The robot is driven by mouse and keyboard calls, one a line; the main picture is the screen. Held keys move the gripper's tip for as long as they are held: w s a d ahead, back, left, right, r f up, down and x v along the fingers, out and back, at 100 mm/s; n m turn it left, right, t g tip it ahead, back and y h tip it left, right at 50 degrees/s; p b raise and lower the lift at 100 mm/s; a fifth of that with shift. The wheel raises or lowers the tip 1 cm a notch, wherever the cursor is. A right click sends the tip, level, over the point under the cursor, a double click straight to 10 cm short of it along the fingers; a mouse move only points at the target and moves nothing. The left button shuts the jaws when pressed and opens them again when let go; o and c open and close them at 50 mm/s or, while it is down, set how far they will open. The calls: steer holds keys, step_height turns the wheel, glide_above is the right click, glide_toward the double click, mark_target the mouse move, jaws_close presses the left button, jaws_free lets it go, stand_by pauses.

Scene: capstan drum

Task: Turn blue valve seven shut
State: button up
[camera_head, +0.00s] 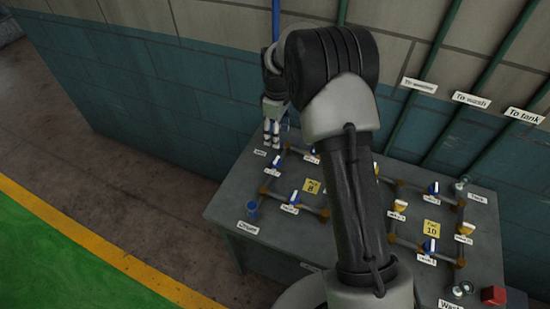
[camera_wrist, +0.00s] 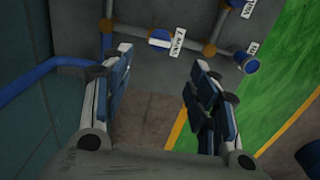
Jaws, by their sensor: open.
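A small blue-and-white valve (camera_wrist: 159,39) sits on a grey pipe in the wrist view. Its label (camera_wrist: 177,41) is upside down and appears to read valve 7. In the head view, what seems to be the same valve (camera_head: 277,162) is at the bench's left back, beside its small label (camera_head: 272,171). My gripper (camera_head: 271,138) is at the bench's back left, short of that valve. In the wrist view my gripper (camera_wrist: 160,72) is open and empty, its two fingers apart, with the valve ahead beyond the fingertips. The handle's exact angle is too small to tell.
The grey bench (camera_head: 228,208) carries pipes and several other blue or yellow valves. A blue pipe (camera_wrist: 28,78) runs at the left. My arm hides the bench's middle.

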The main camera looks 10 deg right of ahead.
mark_target(276, 159)
step_height(276, 159, down, 14)
steer(key=shift+a+r+b, duration=0.1)
steer(key=shift+r+b, duration=0.05)
steer(key=shift+b, duration=0.7)
steer(key=c, duration=1.1)
